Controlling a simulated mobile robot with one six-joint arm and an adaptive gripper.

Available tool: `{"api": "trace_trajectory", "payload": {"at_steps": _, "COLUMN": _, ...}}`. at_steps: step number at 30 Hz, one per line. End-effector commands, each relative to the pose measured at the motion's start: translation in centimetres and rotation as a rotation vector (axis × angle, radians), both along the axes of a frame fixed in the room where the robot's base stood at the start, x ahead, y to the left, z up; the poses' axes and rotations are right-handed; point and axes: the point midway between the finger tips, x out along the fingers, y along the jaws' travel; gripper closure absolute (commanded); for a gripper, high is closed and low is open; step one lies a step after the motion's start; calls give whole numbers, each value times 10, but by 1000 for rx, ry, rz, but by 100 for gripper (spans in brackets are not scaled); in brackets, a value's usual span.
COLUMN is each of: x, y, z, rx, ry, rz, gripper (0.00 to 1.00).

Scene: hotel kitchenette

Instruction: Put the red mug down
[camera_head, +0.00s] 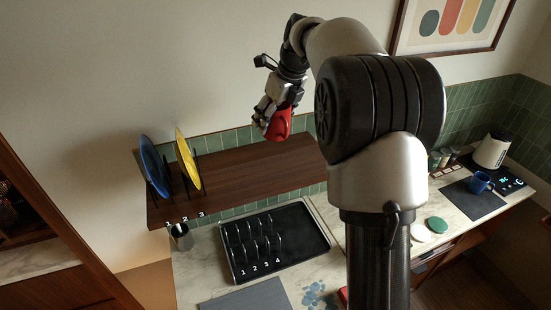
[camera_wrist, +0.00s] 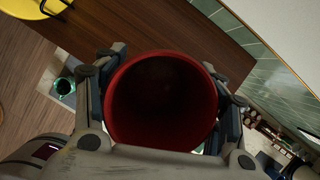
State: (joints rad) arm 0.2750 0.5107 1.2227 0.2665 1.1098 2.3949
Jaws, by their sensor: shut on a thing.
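The red mug (camera_head: 279,124) is in my gripper (camera_head: 268,112), above the dark wooden shelf (camera_head: 250,172) in the head view. In the wrist view the mug (camera_wrist: 112,115) fills the middle, with its open mouth facing the camera. The gripper's fingers (camera_wrist: 162,108) are shut on the mug, one on each side. The inside of the mug is dark and looks empty. Its handle and base are hidden in the wrist view. Whether the mug touches the shelf cannot be told; it looks apart from it.
A blue plate (camera_head: 152,166) and a yellow plate (camera_head: 187,158) stand in a rack at the shelf's left end. Below are a black drying tray (camera_head: 310,262), a metal cup (camera_head: 181,237) and a grey mat (camera_head: 250,297). A blue mug (camera_head: 481,182) stands far right. The shelf's middle is clear.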

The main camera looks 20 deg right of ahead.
Motion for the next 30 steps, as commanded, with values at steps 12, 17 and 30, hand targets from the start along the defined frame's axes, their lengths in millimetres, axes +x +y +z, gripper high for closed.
{"api": "trace_trajectory", "payload": {"at_steps": 12, "x": 0, "y": -1, "z": -98, "rx": -1, "ry": -2, "rz": -1, "gripper": 69}}
{"api": "trace_trajectory", "payload": {"at_steps": 17, "x": 0, "y": -1, "z": -108, "rx": -1, "ry": -3, "rz": -1, "gripper": 69}}
{"api": "trace_trajectory", "payload": {"at_steps": 30, "x": 0, "y": -1, "z": -149, "rx": -1, "ry": -5, "rz": 0, "gripper": 69}}
